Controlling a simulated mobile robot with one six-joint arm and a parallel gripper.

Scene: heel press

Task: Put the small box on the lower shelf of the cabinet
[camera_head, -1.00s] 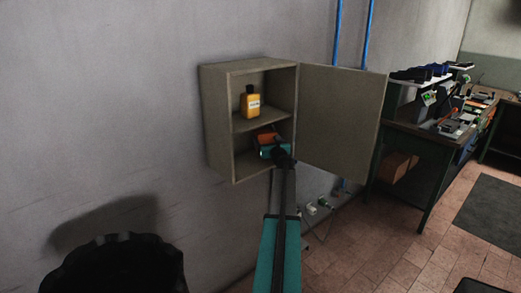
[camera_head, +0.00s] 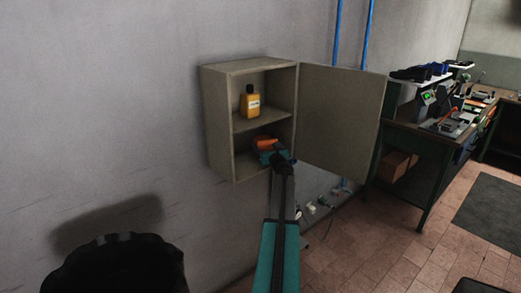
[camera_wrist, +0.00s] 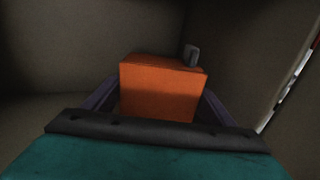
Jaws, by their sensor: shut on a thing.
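The small box (camera_wrist: 160,92) is orange and sits between the fingers of my gripper (camera_wrist: 158,100) in the wrist view. In the head view the box (camera_head: 267,143) shows inside the lower compartment of the cabinet (camera_head: 219,120), under the middle shelf. My gripper (camera_head: 270,152) is shut on it, reaching in through the open front. The lower shelf is mostly hidden behind my gripper, so I cannot tell whether the box touches it. A grey piece (camera_wrist: 191,54) shows by the box's top right corner.
A yellow bottle with a black cap (camera_head: 250,103) stands on the upper shelf. The cabinet door (camera_head: 342,120) is open to the right. A workbench (camera_head: 420,145) stands at the right, and a black bin (camera_head: 115,265) at lower left.

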